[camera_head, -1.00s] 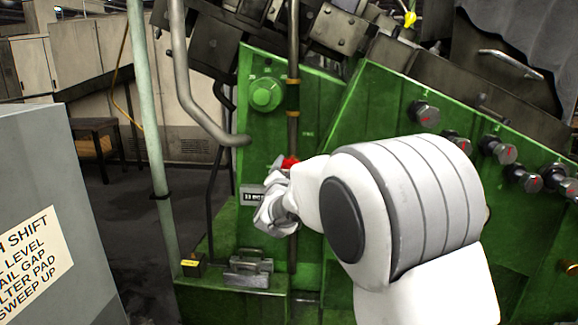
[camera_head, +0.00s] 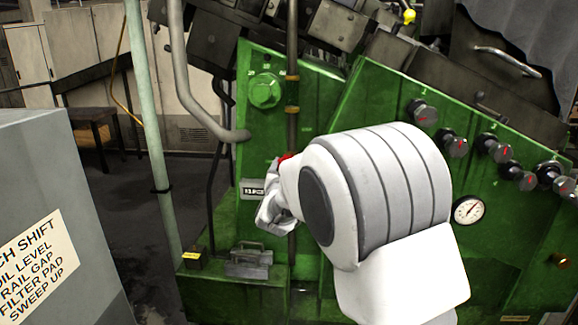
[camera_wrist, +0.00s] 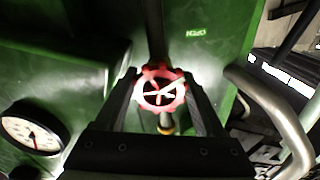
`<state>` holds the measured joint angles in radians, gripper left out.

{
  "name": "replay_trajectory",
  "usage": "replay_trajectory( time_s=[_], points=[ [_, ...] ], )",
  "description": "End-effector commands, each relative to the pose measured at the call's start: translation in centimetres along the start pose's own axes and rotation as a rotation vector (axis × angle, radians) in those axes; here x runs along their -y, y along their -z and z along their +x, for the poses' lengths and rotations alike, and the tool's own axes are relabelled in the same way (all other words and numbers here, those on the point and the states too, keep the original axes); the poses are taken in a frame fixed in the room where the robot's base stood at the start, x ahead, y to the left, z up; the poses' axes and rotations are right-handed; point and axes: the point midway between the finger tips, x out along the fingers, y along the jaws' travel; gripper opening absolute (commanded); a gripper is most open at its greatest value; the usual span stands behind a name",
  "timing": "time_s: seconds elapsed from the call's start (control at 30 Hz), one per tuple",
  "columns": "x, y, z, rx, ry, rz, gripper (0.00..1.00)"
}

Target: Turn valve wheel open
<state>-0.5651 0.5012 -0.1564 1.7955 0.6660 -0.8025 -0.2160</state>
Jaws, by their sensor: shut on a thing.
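The red valve wheel (camera_wrist: 162,90) is a small spoked handwheel on a dark vertical pipe against the green machine panel. In the wrist view it lies between the two dark fingers of my gripper (camera_wrist: 163,100), which is shut on its rim. In the head view only a sliver of the red wheel (camera_head: 284,158) shows above my white wrist; my arm hides the rest. A small "OPEN" label (camera_wrist: 196,32) is on the panel beside the pipe in the wrist view.
A grey bent pipe (camera_head: 196,112) stands left of the wheel. A green knob (camera_head: 264,90) is above it. Several black knobs and a gauge (camera_head: 468,210) are on the right. A grey cabinet with a sign (camera_head: 40,185) stands at the left front.

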Motion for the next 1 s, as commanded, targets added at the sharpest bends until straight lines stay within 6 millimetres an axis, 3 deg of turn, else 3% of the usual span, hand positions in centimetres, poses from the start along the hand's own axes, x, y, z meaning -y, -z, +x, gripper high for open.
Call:
replay_trajectory(
  time_s=[0.37, 0.4, 0.53, 1.0],
  points=[
    [-0.04, -0.03, 0.0, 0.0, 0.0, -0.01, 0.16],
    [-0.04, -0.03, 0.0, 0.0, 0.0, -0.01, 0.77],
    [-0.05, -0.03, 0.01, 0.0, 0.0, -0.009, 1.0],
    [-0.33, -0.15, 0.05, 0.001, -0.005, 0.014, 1.0]
  ],
)
